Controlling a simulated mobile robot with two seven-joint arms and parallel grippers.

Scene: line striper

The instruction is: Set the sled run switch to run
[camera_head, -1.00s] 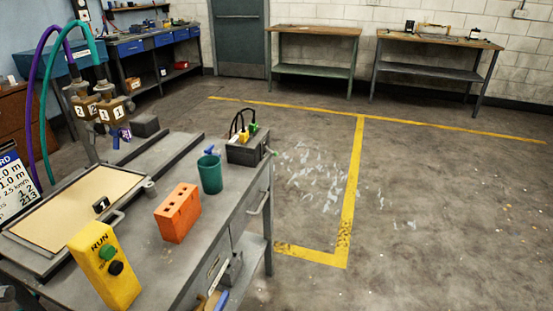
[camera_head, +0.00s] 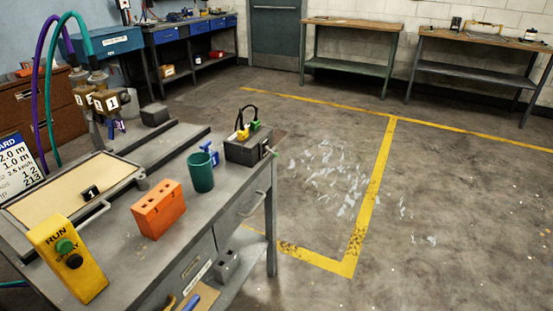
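A yellow control box (camera_head: 68,275) stands at the near left on the grey bench. Its top face is lettered RUN, with a green round control (camera_head: 65,246) below the lettering. A black round control (camera_head: 74,262) sits lower, over a second label that reads as SPRAY, partly covered. I cannot tell from this view which position the green control is in. Neither gripper shows in the head view, and nothing touches the yellow box.
The grey bench (camera_head: 120,249) also holds an orange holed block (camera_head: 158,210), a green cup (camera_head: 201,172), a grey box with plugs (camera_head: 246,151) and a framed tan panel (camera_head: 65,192). Numbered nozzles (camera_head: 104,102) hang from hoses behind. The floor (camera_head: 450,220) to the right is open.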

